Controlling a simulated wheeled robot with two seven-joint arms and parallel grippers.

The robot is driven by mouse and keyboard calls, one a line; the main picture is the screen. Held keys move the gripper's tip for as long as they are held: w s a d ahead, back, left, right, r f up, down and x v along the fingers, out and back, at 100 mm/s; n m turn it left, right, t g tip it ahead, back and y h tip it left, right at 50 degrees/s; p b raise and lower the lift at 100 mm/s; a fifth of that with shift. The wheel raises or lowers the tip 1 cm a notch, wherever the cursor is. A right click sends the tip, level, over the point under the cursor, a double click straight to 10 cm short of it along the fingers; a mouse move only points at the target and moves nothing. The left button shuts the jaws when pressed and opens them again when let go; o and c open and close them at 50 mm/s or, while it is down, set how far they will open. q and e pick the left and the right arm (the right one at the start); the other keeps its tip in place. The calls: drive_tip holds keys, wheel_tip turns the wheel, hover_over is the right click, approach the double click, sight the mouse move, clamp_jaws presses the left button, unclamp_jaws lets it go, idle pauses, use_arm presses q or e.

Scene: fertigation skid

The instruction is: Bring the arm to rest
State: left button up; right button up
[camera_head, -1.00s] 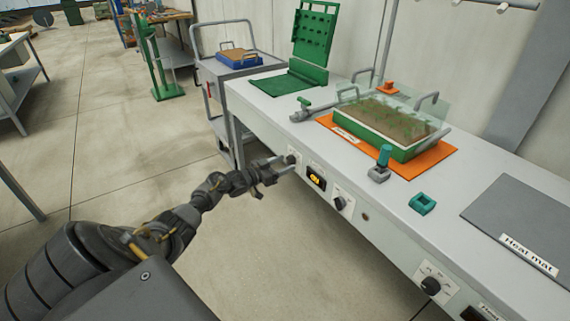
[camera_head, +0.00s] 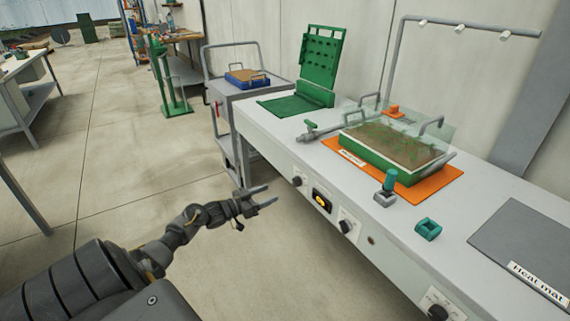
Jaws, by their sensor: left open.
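My left gripper (camera_head: 268,198) is open and empty, with its two fingers apart. It is in the air in front of the bench's front panel, to the left of a black knob (camera_head: 298,181), and touches nothing that I can see. My left arm reaches in from the lower left. My right gripper is not in view.
The white bench (camera_head: 455,221) runs along the right. On it are a green seed tray (camera_head: 375,156) under a clear cover on an orange mat (camera_head: 437,187), and a grey heat mat (camera_head: 525,240). A grey cart (camera_head: 222,95) stands behind.

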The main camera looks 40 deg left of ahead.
use_arm(q)
drive_tip(key=shift+f, duration=0.1)
drive_tip(key=s+d+f+n+g+y+p, duration=0.1)
drive_tip(key=s+d+f+g+y+p, duration=0.2)
drive_tip(key=s+f, duration=0.5)
drive_tip(key=s+d+f+n+g+p, duration=0.15)
drive_tip(key=s+d+f, duration=0.3)
drive_tip(key=f, duration=0.65)
drive_tip(key=s+d+f+g+y+p, duration=0.2)
drive_tip(key=s+d+f+g, duration=0.1)
drive_tip(key=s+f, duration=0.55)
drive_tip(key=s+d+f+g+p, duration=0.1)
drive_tip(key=s+d+f+g, duration=0.2)
drive_tip(key=s, duration=0.6)
drive_tip(key=s+d+f+m+g+p, duration=0.1)
drive_tip(key=s+d+f+g, duration=0.1)
drive_tip(key=s+d+f, duration=0.2)
drive_tip(key=s+d+f+m+g+p, duration=0.1)
drive_tip(key=s+d+f+g+p, duration=0.1)
drive_tip(key=s+d, duration=0.7)
drive_tip(key=s+f+g, duration=0.1)
drive_tip(key=s+f, duration=0.1)
drive_tip(key=s, duration=0.5)
drive_tip(key=shift+f+g, duration=0.35)
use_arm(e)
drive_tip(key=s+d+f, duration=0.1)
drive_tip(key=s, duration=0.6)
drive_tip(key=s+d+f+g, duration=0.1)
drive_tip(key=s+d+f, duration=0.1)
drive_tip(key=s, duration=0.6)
